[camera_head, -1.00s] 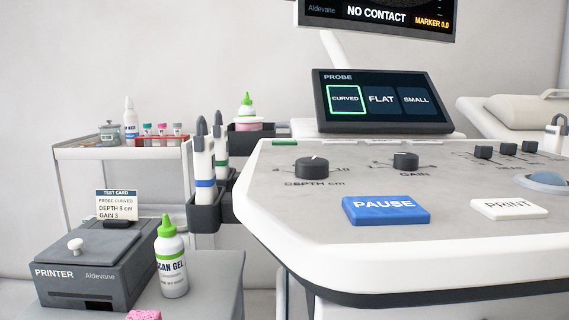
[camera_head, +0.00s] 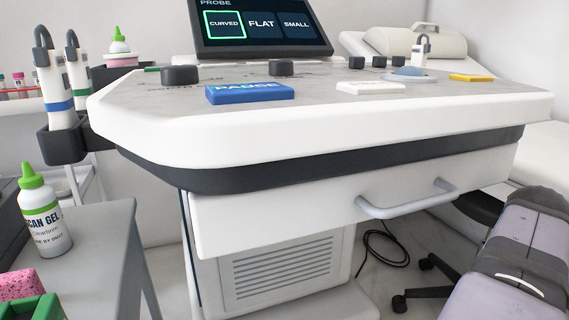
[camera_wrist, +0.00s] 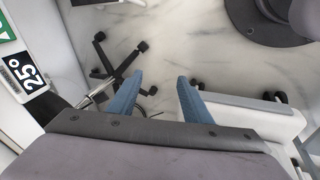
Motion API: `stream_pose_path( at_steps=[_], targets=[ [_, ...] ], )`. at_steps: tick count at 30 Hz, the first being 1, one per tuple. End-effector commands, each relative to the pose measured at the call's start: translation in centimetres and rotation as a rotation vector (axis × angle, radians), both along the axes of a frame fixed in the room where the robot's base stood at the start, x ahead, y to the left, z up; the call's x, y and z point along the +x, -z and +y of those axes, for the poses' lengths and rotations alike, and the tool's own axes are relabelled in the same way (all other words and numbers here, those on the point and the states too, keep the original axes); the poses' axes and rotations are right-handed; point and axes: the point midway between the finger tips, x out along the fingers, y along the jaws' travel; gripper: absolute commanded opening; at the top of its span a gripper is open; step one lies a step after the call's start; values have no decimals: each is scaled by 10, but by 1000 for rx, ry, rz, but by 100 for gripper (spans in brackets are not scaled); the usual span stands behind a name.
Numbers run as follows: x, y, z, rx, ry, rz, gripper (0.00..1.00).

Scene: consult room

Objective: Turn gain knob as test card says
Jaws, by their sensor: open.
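The gain knob (camera_head: 282,68) is the dark round knob at the back middle of the console (camera_head: 300,130), behind the blue PAUSE button (camera_head: 250,93). Its pointer and scale cannot be read from this low angle. The depth knob (camera_head: 180,75) stands to its left. The test card is out of the head view now. The probe screen (camera_head: 260,28) shows CURVED outlined in green. My gripper (camera_wrist: 157,85) shows in the wrist view with its two blue fingers apart and nothing between them, above the floor. It is away from the knob.
My arm is at the lower right of the head view. A drawer handle (camera_head: 408,201) sticks out of the console front. A gel bottle (camera_head: 44,210) stands on the grey side table (camera_head: 105,235). Probes (camera_head: 60,85) hang at the console's left. A wheeled chair base (camera_wrist: 124,65) is on the floor.

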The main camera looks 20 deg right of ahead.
Motion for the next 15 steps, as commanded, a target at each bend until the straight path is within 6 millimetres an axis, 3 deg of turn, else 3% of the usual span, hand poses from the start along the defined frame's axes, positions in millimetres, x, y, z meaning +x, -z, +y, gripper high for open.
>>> stream_pose_path(
  at_steps=[1,5,9,12,15],
  targets=[
    [-5,-49,-20,-86,-29,-6,45],
    [-11,-131,-61,-303,-131,14,45],
    [-18,-229,-98,-537,-222,67,45],
    [-20,-295,-115,-667,-264,104,45],
    [-13,-342,-123,-738,-282,107,45]
  ],
)
